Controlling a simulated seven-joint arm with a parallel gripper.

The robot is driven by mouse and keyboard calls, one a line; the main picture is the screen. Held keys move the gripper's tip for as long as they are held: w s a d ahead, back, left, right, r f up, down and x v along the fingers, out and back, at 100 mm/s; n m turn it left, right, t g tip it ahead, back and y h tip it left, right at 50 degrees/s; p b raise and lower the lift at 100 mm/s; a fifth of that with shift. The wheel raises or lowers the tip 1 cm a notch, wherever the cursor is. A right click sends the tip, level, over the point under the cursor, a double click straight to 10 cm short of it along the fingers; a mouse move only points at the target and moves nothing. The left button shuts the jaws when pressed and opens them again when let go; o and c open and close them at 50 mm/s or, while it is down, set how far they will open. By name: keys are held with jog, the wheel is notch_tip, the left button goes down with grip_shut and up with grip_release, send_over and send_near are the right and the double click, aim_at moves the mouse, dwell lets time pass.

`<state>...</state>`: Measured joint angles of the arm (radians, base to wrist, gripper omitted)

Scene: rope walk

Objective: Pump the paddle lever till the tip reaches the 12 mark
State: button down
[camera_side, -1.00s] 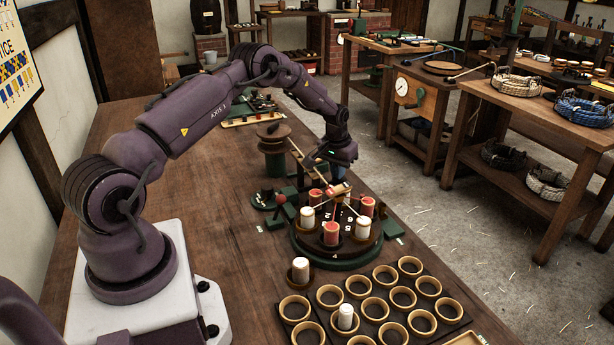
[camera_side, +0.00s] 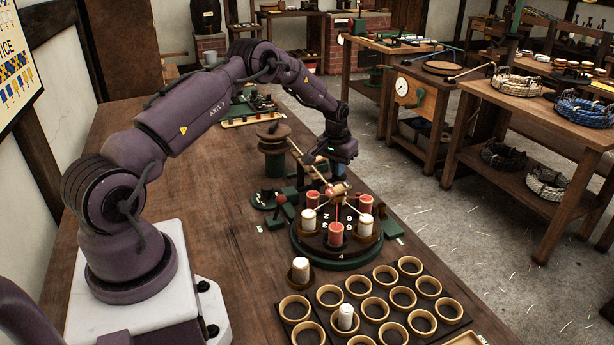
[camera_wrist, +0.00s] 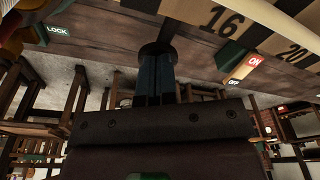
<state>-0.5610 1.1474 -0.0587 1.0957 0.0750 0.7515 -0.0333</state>
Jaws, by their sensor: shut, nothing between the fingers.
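My gripper (camera_side: 336,172) is above the far side of the round turntable, its fingers shut and empty. In the wrist view the blue fingers (camera_wrist: 155,80) lie side by side, with a dark round part (camera_wrist: 157,49) at their ends; I cannot tell whether it is the paddle lever or whether they touch. The numbered turntable (camera_side: 335,262) carries red and white bobbins, with strands rising to a wooden top (camera_side: 337,189). In the wrist view a pale and black scale (camera_wrist: 225,20) shows 16 and 20. The 12 mark and the tip cannot be made out.
Another white bobbin (camera_side: 300,270) stands beside the turntable. A red-knobbed lever (camera_side: 281,199) is left.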

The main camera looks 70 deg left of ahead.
jog(key=shift+s+r, duration=0.15)
jog(key=shift+r, duration=2.55)
jog(key=shift+f, duration=0.2)
jog(key=shift+f, duration=3.25)
jog(key=shift+r, duration=3.45)
